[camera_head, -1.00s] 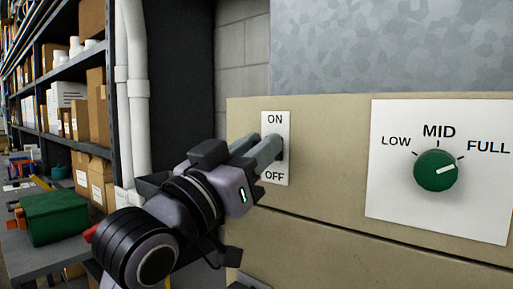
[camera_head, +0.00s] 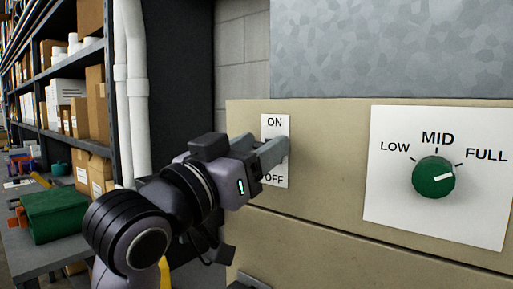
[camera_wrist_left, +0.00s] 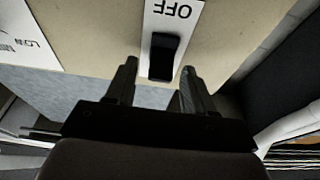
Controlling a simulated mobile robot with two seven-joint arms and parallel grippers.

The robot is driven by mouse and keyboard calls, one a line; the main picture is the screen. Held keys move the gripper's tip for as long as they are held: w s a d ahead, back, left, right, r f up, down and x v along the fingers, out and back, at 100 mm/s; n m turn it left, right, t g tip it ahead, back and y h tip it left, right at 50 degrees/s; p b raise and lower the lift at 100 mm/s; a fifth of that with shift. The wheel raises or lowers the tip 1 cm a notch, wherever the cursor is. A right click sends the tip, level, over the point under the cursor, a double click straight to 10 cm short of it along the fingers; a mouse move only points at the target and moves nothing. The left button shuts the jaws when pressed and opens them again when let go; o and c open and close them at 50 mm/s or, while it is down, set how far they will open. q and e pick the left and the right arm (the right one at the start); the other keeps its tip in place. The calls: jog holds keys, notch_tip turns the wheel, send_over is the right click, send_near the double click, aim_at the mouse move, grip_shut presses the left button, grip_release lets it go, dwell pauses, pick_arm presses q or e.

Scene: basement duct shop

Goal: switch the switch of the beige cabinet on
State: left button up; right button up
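The beige cabinet (camera_head: 330,165) fills the right of the head view. Its white switch plate (camera_head: 270,123) reads ON at the top and OFF at the bottom. My left gripper (camera_head: 279,151) is at the plate, and its fingers hide the switch there. In the left wrist view the black switch (camera_wrist_left: 163,56) shows next to the OFF label, which appears upside down. The left gripper's fingers (camera_wrist_left: 158,88) are apart, with the switch in line with the gap between them. I cannot tell whether they touch it. My right gripper is not in view.
A white panel (camera_head: 395,210) with a green dial (camera_head: 433,178) marked LOW, MID and FULL is right of the switch. A green box (camera_head: 52,216) sits on a bench at the left. Shelves with cartons (camera_head: 98,105) and white pipes (camera_head: 132,75) stand behind.

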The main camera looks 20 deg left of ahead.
pick_arm(q)
jog(key=b+v, duration=0.4)
jog(key=v, duration=0.3)
jog(key=shift+s, duration=0.1)
dwell(0.6)
